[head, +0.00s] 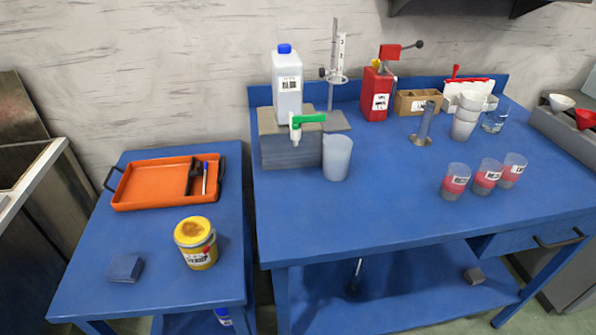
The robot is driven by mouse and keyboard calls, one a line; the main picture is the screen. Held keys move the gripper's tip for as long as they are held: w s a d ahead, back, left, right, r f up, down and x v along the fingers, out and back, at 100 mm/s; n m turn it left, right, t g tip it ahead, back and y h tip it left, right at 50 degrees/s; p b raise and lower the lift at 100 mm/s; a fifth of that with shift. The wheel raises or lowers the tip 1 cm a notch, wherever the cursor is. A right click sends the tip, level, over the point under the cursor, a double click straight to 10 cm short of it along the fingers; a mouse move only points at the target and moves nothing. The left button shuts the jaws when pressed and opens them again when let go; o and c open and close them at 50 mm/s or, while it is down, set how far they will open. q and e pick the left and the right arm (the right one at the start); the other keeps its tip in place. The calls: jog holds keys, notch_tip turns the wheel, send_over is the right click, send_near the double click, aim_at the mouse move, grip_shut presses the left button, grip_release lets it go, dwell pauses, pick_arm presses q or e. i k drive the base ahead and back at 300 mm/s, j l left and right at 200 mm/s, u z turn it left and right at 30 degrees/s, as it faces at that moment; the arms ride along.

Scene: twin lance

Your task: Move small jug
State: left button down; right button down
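A small translucent grey jug (337,160) stands upright on the blue workbench (330,225), in front of a grey block (285,150) and just below and right of a green-handled tap (308,119). The tap belongs to a white bottle with a blue cap (287,88) on that block. I cannot tell whether the jug holds anything. Neither of my grippers shows in the head view.
Three cups with red contents (487,177) stand at the right of the bench. A metal cylinder (424,125), red can (376,95) and stacked white cups (466,115) are behind. The lower left table holds an orange tray (140,186) and yellow tub (196,245). The bench's front middle is clear.

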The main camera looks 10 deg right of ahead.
aim_at(336, 148)
jog(key=k+j+u, duration=0.35)
jog(key=k+j, duration=0.25)
jog(key=j, duration=0.15)
jog(key=k+j+u, duration=0.2)
jog(key=j, duration=0.25)
jog(key=k, duration=0.1)
